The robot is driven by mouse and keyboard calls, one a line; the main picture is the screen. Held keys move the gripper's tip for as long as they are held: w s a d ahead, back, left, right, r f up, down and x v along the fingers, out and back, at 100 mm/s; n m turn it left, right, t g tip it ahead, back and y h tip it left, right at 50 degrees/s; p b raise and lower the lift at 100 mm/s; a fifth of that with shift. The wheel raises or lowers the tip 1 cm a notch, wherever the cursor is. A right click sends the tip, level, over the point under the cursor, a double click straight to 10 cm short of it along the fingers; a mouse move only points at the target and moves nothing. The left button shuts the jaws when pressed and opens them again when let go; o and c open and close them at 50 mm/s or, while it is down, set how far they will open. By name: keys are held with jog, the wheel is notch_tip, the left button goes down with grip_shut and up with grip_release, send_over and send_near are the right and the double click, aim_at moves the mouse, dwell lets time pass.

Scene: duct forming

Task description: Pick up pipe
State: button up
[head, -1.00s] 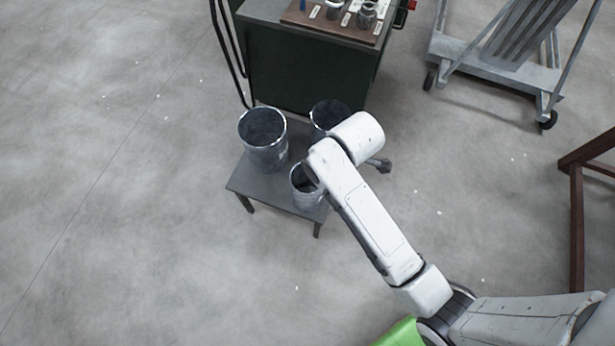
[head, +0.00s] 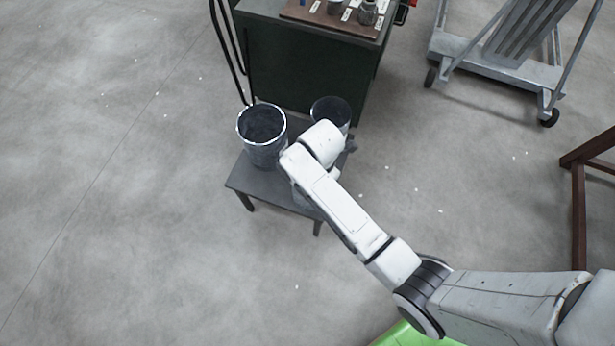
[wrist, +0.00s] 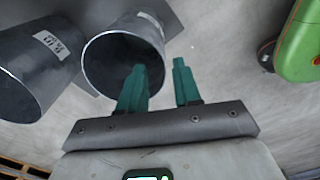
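In the head view, a grey metal pipe (head: 264,152) stands upright at the left of a small dark table (head: 245,181). A second pipe (head: 331,108) stands at the back right. A third, at the front, is mostly hidden by my arm. In the wrist view, an open-ended pipe (wrist: 98,62) is right at my gripper (wrist: 158,66). The two teal fingers are apart. The left finger overlaps the pipe's opening and the right finger is outside its rim; I cannot tell whether either touches. Another pipe (wrist: 24,78) with a white label is at the left.
A dark green cabinet (head: 300,68) stands behind the table, with a wooden board (head: 335,18) of small items on top. A grey wheeled cart (head: 500,68) is at the upper right and a brown frame (head: 578,210) at the right edge. The floor at left is clear.

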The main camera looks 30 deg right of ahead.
notch_tip(320, 180, down, 5)
jog(key=shift+s+r+b, duration=0.1)
jog(key=shift+s+b, duration=0.05)
jog(key=shift+b, duration=0.35)
jog(key=shift+c, duration=0.4)
grip_shut()
dwell(0.7)
